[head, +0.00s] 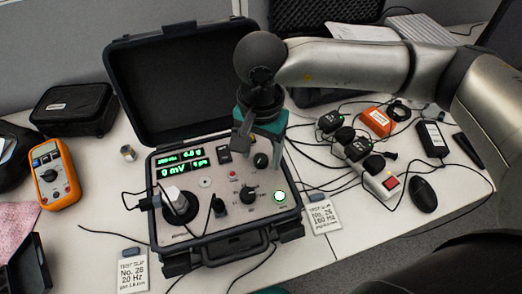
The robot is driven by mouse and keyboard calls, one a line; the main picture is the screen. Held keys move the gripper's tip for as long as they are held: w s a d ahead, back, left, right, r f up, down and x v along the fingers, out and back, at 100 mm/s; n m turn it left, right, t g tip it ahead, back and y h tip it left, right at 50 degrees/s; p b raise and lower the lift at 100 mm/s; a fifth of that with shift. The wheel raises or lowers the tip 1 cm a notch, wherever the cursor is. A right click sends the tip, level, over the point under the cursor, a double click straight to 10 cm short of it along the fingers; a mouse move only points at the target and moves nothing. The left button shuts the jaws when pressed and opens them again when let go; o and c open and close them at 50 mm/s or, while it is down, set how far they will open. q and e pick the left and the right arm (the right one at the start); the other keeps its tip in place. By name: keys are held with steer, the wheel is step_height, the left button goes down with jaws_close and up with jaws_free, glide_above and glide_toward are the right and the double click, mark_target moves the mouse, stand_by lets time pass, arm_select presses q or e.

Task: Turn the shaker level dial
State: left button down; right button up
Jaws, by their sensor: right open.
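The calibrator (225,238) is an open black case with a grey panel, standing on the table in the middle of the head view. Its panel carries a black knob (261,160) at the upper right and a larger black dial (248,197) with markings below it. I cannot read which one is labelled as the shaker level dial. My right gripper (258,143) is open and points down over the upper right of the panel, just above the upper knob. I cannot tell whether it touches the knob. My left gripper is not in view.
The raised case lid (165,80) stands behind the panel. A shaker head (180,205) with a cable sits on the panel's left. An orange multimeter (54,174) is at left. A power strip (380,183), cables and a mouse (422,194) crowd the right. Two test slips lie near the case.

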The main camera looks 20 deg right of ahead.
mark_target(261, 158)
step_height(261, 158, up, 15)
steer(key=p, duration=0.1)
stand_by(0.7)
